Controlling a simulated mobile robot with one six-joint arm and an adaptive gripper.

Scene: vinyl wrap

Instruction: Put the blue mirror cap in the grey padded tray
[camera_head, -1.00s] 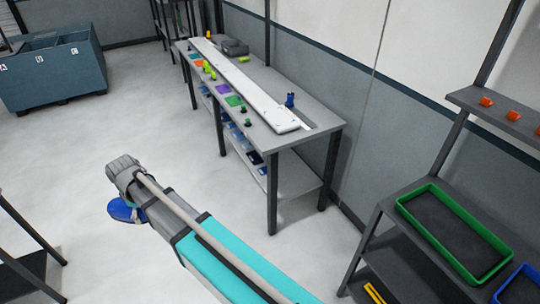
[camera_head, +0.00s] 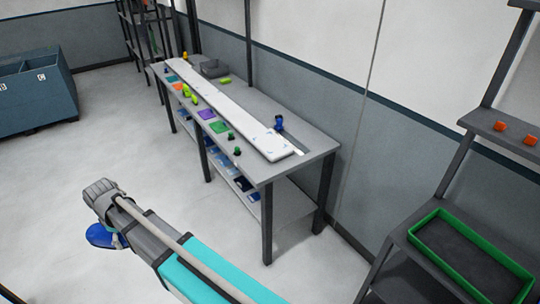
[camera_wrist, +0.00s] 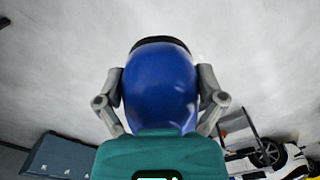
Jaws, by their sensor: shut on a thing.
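The blue mirror cap (camera_wrist: 160,85) fills the middle of the wrist view, between the two grey fingers of my gripper (camera_wrist: 160,100). My gripper is shut on it and holds it up over the floor. In the head view the cap (camera_head: 102,236) shows as a blue rounded piece under my gripper (camera_head: 112,228) at the lower left, partly hidden by it. A dark grey tray-like box (camera_head: 214,69) sits at the far end of the workbench, well away from my gripper; its padding is too small to make out.
The grey workbench (camera_head: 305,142) carries a long white panel (camera_head: 235,112), colored squares and small tools. At the right, a shelf rack holds a green-rimmed tray (camera_head: 428,220) and orange pieces (camera_head: 515,132). A blue-grey bin (camera_head: 36,95) stands at the far left. The floor between is clear.

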